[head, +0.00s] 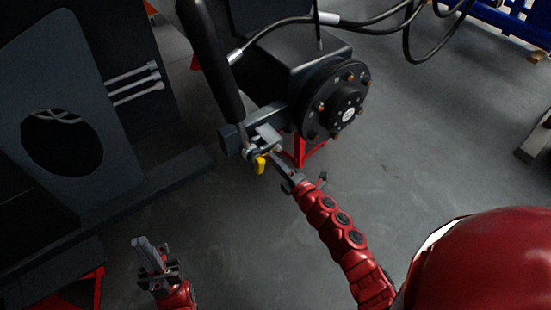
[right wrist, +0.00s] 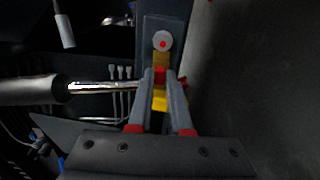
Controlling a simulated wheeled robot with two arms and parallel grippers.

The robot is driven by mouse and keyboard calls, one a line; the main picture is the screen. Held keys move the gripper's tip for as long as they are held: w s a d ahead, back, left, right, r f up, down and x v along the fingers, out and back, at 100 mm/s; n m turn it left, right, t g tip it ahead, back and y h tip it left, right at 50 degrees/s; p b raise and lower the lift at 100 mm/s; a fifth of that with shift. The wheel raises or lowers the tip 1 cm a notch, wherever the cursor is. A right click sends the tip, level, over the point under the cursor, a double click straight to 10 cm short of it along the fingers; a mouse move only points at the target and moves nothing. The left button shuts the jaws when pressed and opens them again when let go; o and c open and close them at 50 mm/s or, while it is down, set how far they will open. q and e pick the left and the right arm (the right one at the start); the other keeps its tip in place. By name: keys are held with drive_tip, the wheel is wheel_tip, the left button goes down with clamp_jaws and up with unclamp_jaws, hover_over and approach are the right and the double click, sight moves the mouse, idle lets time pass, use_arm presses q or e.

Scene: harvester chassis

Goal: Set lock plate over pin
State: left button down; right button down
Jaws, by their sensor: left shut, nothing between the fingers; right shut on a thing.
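My right gripper (head: 273,155) is at the bracket below the black cylinder. In the right wrist view its fingers (right wrist: 161,80) are shut on a small yellow piece with a red part, which I take as the lock plate (right wrist: 159,103). Its yellow part (head: 260,166) also shows in the head view. A round grey pin end (right wrist: 162,38) with a red centre is just beyond the fingertips, on a dark bracket (right wrist: 178,28). I cannot tell whether plate and pin touch. My left gripper (head: 148,250) is shut and empty at lower left, away from the bracket.
A black hydraulic cylinder (head: 212,60) slants down to the bracket; its bright rod (right wrist: 92,87) lies left of my right fingers. A wheel hub (head: 335,100) stands right of the bracket. A dark chassis panel (head: 85,90) is at left. The grey floor (head: 440,140) at right is clear.

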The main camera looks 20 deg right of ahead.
drive_tip(key=shift+m, duration=0.3)
drive_tip(key=c, duration=0.8)
unclamp_jaws()
drive_tip(key=shift+c, duration=0.2)
drive_tip(key=p+v, duration=0.3)
drive_tip(key=v, duration=1.4)
drive_tip(key=shift+s, duration=0.2)
drive_tip(key=shift+s+d, duration=0.1)
drive_tip(key=shift+d, duration=0.05)
